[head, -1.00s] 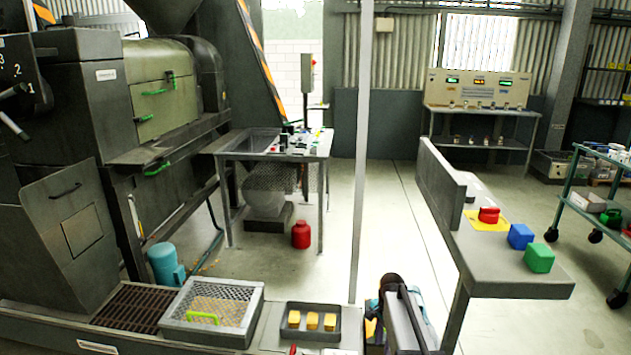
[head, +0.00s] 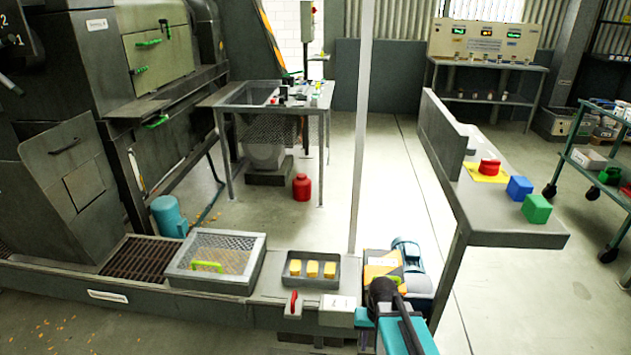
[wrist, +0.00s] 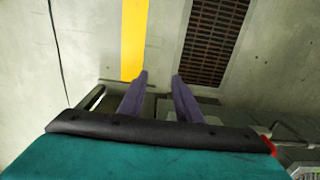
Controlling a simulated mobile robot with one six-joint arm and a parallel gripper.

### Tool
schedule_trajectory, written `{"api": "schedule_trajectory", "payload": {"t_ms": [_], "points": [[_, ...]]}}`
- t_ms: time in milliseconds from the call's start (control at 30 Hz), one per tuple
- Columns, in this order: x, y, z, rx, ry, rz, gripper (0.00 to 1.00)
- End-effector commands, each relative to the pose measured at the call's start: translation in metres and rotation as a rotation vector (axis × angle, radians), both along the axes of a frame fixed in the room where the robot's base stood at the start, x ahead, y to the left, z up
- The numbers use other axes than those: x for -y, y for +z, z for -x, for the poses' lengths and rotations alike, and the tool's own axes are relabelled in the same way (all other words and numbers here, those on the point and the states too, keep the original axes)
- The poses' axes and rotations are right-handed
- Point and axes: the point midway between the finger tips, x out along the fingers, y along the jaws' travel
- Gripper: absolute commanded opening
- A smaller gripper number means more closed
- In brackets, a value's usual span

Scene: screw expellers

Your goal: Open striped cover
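A cover with orange-yellow and black bands (head: 383,270) sits low at the right end of the machine's base in the head view, beside a teal motor (head: 406,250). I take it for the striped cover; my arm hides its lower part. It looks closed, but a handle or hinge cannot be made out. In the wrist view my gripper (wrist: 160,76) has two dark purple fingers standing apart with nothing between them. The cover cannot be made out clearly in the wrist view.
The wrist view shows a brown grating (wrist: 215,40) and a yellow strip (wrist: 134,38). Near the cover are a tray of yellow blocks (head: 311,282), a red-handled lever (head: 293,303) and a thin pole (head: 360,140). A bench (head: 510,230) with coloured blocks stands right.

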Motion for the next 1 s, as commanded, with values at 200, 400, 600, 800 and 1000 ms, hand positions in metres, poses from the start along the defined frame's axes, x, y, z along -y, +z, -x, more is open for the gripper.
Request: {"api": "schedule_trajectory", "payload": {"t_ms": [200, 400, 600, 800, 1000], "points": [[-0.004, 0.000, 0.024, 0.000, 0.118, 0.000, 0.31], [-0.003, -0.013, 0.043, -0.051, 0.111, -0.002, 0.31], [-0.003, -0.027, 0.071, -0.110, 0.109, -0.006, 0.31], [-0.003, -0.043, 0.112, -0.194, 0.108, -0.010, 0.31], [-0.003, -0.058, 0.159, -0.280, 0.108, -0.014, 0.31]]}}
